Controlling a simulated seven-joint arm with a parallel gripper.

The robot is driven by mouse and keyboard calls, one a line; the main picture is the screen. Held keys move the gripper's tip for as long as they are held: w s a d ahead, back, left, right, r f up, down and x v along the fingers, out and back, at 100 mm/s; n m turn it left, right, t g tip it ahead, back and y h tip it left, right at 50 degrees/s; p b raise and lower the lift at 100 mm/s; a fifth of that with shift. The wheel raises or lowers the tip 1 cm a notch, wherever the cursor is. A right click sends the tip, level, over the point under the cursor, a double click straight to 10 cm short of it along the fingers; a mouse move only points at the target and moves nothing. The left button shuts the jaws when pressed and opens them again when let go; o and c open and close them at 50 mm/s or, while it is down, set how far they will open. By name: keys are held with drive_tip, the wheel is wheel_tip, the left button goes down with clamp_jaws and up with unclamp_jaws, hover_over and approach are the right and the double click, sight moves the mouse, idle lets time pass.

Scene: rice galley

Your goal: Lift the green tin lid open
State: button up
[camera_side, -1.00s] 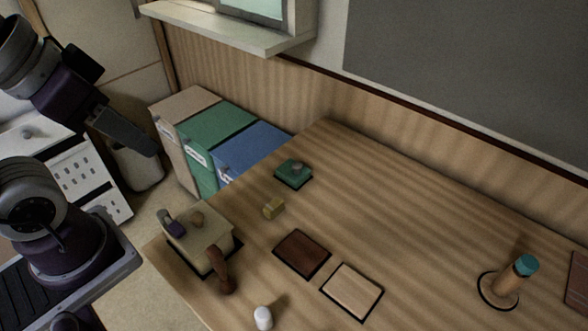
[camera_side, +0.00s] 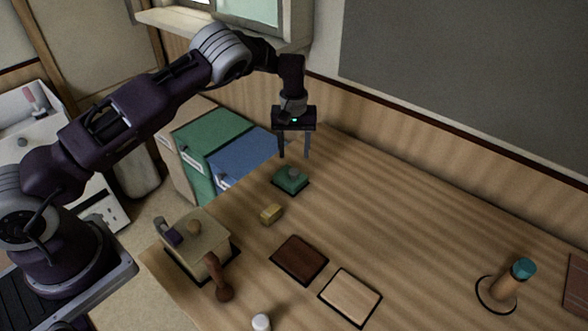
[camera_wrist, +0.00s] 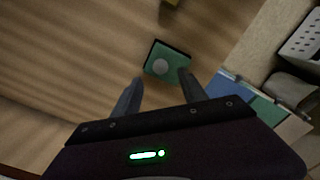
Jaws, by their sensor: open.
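The green tin lid (camera_side: 290,181) is a small green square with a grey round knob, on the wooden table near its far left corner. The lid looks shut, with a dark edge around it. It also shows in the wrist view (camera_wrist: 167,64), just beyond the fingertips. My gripper (camera_side: 293,156) is open and empty, pointing down above the lid and apart from it. In the wrist view my gripper's two fingers (camera_wrist: 160,80) are spread, with the lid between and ahead of their tips.
A yellow block (camera_side: 271,214) lies in front of the lid. A beige box (camera_side: 205,243) with a knob stands at the left table edge. Dark (camera_side: 299,260) and pale (camera_side: 350,296) squares lie nearer. A teal-topped cylinder (camera_side: 524,268) stands right. The table's middle right is clear.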

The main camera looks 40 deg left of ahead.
sight(294, 171)
wheel_tip(294, 171, down, 8)
drive_tip(key=shift+r, duration=0.2)
clamp_jaws()
